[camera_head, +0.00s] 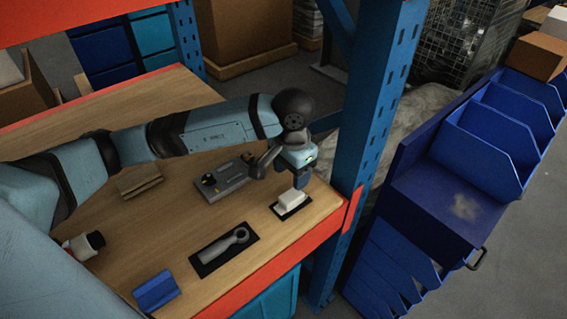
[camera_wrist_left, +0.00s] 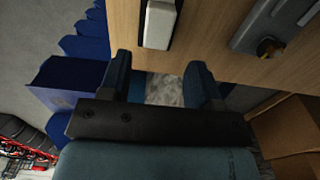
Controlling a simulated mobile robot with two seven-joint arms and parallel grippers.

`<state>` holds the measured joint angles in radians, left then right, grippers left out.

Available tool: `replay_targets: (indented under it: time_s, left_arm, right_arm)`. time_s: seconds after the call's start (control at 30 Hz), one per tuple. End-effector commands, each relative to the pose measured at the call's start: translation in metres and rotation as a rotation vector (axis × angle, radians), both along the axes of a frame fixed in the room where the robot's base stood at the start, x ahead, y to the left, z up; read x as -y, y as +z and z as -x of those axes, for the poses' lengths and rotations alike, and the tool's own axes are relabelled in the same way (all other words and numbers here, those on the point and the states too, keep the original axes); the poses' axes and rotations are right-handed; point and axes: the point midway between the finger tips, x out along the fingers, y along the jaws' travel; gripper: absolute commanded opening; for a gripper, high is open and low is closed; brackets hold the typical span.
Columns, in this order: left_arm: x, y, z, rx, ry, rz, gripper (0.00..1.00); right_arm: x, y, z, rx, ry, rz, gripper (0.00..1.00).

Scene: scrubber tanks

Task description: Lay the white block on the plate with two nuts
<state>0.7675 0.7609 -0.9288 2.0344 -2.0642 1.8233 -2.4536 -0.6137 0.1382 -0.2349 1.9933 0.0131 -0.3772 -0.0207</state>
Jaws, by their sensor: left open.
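The white block (camera_head: 290,198) lies on a small black mat (camera_head: 303,207) near the table's right front corner. It also shows at the top of the left wrist view (camera_wrist_left: 159,24). My left gripper (camera_head: 301,184) is open and empty beside the block in the head view. In the wrist view the block is beyond the fingertips (camera_wrist_left: 160,70), not between them.
A grey wrench-like tool (camera_head: 224,245) lies on a black mat in front. A blue holder (camera_head: 155,290), a red-and-white cylinder (camera_head: 84,245) and a wooden piece (camera_head: 140,181) are to the left. A blue rack post (camera_head: 372,130) stands at the table's right corner, close to my gripper.

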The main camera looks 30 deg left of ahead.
Motion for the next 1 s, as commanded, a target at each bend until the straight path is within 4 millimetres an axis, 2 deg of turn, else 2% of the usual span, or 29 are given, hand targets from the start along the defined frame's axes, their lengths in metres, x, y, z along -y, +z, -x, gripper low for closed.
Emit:
replay_targets:
  time_s: [0.27,0.5,0.6,0.7,0.83,1.0]
  left_arm:
    - [0.0,-0.019,0.001,-0.003,0.001,0.001,0.57]
    - [0.001,-0.052,0.001,-0.003,0.001,0.002,0.57]
    - [0.0,-0.069,-0.001,0.003,0.0,0.0,0.57]
    - [0.0,-0.079,0.0,0.001,0.0,0.0,0.57]
    - [0.0,-0.083,0.0,0.001,0.001,-0.001,0.57]
    - [0.0,-0.082,0.0,0.0,0.001,0.0,0.57]
  right_arm:
    - [0.003,-0.007,0.0,-0.002,0.0,0.006,0.43]
    - [0.003,-0.016,0.001,-0.002,0.001,0.005,0.43]
    - [0.001,-0.036,0.001,-0.003,0.0,0.0,0.43]
    - [0.0,-0.049,0.001,-0.014,-0.003,-0.006,0.43]
    - [-0.002,-0.053,0.0,-0.03,-0.01,-0.017,0.43]
    - [-0.003,-0.046,-0.003,-0.024,-0.013,-0.023,0.43]
